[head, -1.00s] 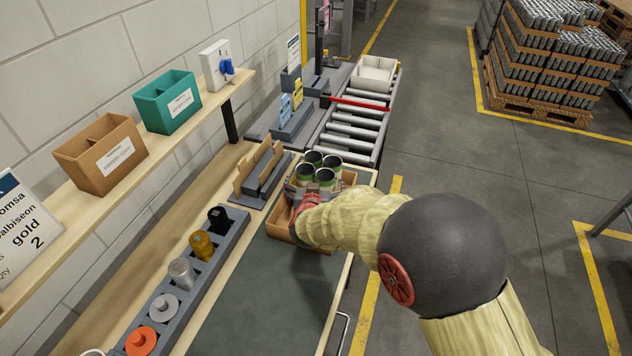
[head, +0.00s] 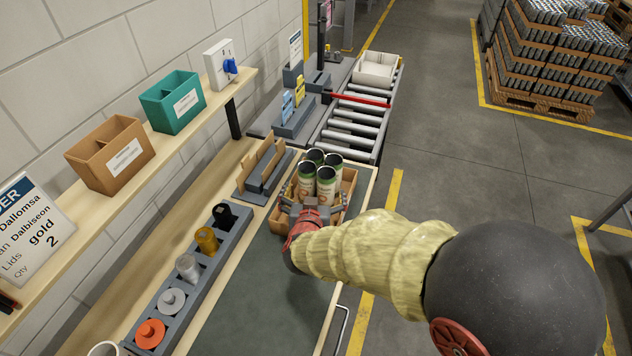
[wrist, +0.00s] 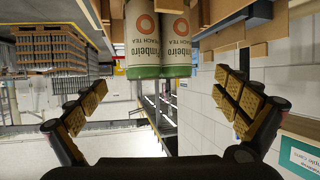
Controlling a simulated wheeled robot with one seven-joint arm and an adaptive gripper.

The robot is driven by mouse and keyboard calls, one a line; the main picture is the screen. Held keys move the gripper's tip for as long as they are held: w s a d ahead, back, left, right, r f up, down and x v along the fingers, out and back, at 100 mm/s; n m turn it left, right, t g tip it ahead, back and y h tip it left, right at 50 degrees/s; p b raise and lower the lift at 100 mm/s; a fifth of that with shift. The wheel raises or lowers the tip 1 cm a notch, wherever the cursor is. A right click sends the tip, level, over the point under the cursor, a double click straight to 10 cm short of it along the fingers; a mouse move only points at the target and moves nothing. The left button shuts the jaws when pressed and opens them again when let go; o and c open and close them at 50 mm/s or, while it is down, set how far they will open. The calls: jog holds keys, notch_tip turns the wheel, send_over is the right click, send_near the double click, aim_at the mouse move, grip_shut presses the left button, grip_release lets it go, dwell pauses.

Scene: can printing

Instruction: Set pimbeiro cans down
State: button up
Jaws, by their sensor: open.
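Several pimbeiro cans (head: 326,183), white with green ends and open dark tops, stand upright and close together in a cardboard tray (head: 350,186) on the bench. In the wrist view two cans (wrist: 142,38) show their peach tea labels and green bands; the image is turned over. My gripper (head: 313,212) is at the tray's near side, just in front of the cans. In the wrist view its fingers (wrist: 161,88) are spread wide, with nothing between the pads and the cans beyond them. The lower parts of the cans are partly hidden by the gripper in the head view.
A grey rack (head: 190,270) of coloured pieces lies left of a clear dark mat (head: 262,300). A roller conveyor (head: 352,128) with a white box (head: 376,68) is behind the tray. Brown (head: 110,155) and teal (head: 172,100) bins and an order sign (head: 30,228) stand on the shelf.

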jog(key=s+r+n+g+y, duration=0.2)
jog(key=s+r+y, duration=0.35)
jog(key=r, duration=0.65)
jog(key=s+d+r+g+h, duration=0.1)
jog(key=s+d+g+h, duration=0.1)
jog(key=s+d, duration=0.6)
jog(key=s+d+r+g+h, duration=0.1)
jog(key=s+d+g+h, duration=0.1)
jog(key=s+d, duration=0.6)
jog(key=s+g, duration=0.1)
jog(key=s, duration=0.6)
jog(key=shift+s+d+r+m+g, duration=0.15)
jog(key=shift+s+d+m+g, duration=0.15)
jog(key=shift+g, duration=0.1)
